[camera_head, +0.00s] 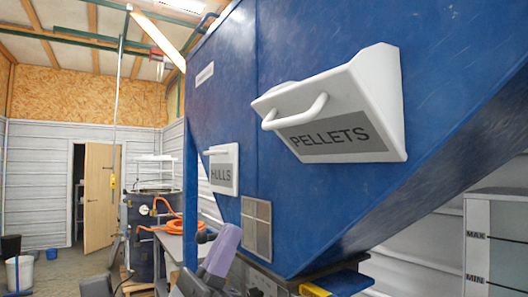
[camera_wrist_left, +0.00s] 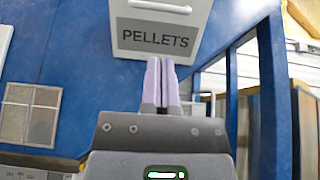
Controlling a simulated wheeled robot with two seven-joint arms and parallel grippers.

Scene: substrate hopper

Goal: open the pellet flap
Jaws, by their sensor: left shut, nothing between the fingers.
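The pellet flap (camera_head: 345,150) is a white panel with a grey PELLETS label and a white bar handle (camera_head: 295,112), on the sloping blue hopper. Its upper part stands out from the wall, with a white side piece on the right; I cannot tell how far it is open. My left gripper (camera_head: 229,235) has purple fingers, below and left of the flap in the head view. In the left wrist view the shut, empty fingers (camera_wrist_left: 160,62) point up toward the flap's lower edge (camera_wrist_left: 150,52), overlapping it in the picture; the handle (camera_wrist_left: 165,6) is at the top. Contact cannot be told. My right gripper is not in view.
A second white flap labelled HULLS (camera_head: 223,170) is further left on the blue hopper (camera_head: 440,90). A dark barrel (camera_head: 150,215) and orange hose (camera_head: 165,222) stand behind. A cabinet marked MAX and MIN (camera_head: 497,240) is at right.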

